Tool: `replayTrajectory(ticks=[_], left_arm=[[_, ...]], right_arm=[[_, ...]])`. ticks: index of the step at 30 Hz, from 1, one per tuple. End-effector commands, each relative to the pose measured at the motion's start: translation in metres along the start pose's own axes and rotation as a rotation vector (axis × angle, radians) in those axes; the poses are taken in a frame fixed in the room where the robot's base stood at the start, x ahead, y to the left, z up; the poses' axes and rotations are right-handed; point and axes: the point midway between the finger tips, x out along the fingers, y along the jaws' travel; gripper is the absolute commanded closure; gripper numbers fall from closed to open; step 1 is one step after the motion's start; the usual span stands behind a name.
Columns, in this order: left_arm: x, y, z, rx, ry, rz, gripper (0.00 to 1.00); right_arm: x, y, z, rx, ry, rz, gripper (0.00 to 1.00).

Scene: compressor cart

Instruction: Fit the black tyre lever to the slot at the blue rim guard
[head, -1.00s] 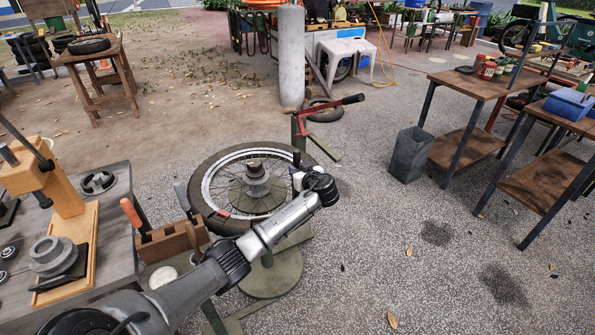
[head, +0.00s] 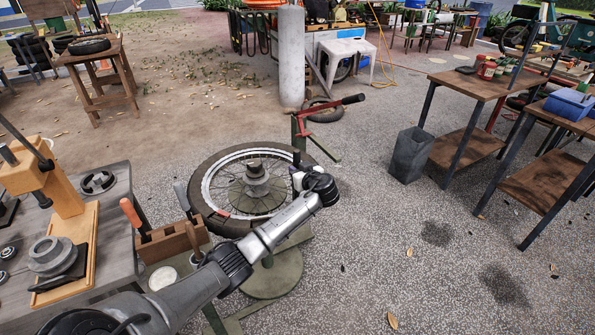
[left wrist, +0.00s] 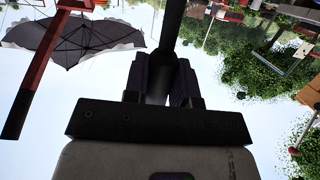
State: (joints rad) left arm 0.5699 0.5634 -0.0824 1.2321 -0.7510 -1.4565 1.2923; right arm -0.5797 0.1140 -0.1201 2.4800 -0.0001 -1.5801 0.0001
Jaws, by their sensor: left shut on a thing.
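My left gripper (head: 299,178) is at the right edge of the spoked wheel, which lies flat with its black tyre (head: 212,196) on a green stand. In the left wrist view my left gripper (left wrist: 167,82) is shut on the black tyre lever (left wrist: 172,28), which runs up out of the picture between the fingers. In the head view a short dark piece of the lever (head: 296,157) shows above the gripper. A small red mark (head: 224,213) is on the near rim. I cannot make out the blue rim guard or its slot; the gripper may hide them. My right gripper is not in view.
A red clamp arm with a black handle (head: 353,99) rises behind the wheel. A workbench (head: 112,252) stands left, with a wooden tool box (head: 172,243) beside the wheel. A grey bin (head: 409,154) stands right.

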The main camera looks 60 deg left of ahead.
Motion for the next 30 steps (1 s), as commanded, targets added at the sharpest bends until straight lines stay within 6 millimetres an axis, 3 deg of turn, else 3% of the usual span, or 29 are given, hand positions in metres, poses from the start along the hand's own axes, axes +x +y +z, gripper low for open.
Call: replayTrajectory(ticks=[30], left_arm=[[0.006,0.0,0.023,-0.001,0.0,0.0,1.0]], right_arm=[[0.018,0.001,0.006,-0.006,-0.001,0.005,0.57]])
